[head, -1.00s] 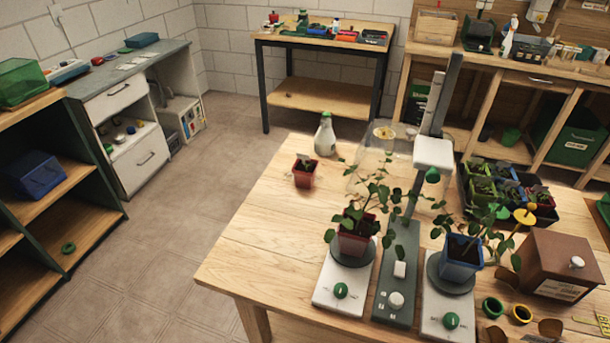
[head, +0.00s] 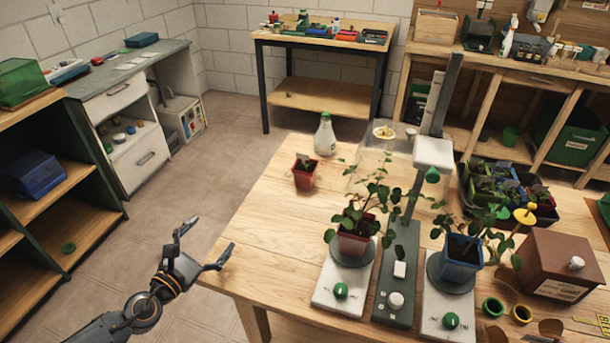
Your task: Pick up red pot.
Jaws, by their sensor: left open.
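A small red pot (head: 305,177) with a seedling stands upright on the wooden table, near its left edge. A larger red pot (head: 352,243) with a leafy plant stands on a round grey plate on a white scale-like unit. My left gripper (head: 207,243) is open and empty at the table's left front edge, below and left of the small red pot and well apart from it. My right gripper is not in view.
A blue pot (head: 459,258), a grey upright post and a brown box (head: 558,262) stand to the right. The table's left front (head: 265,245) is clear.

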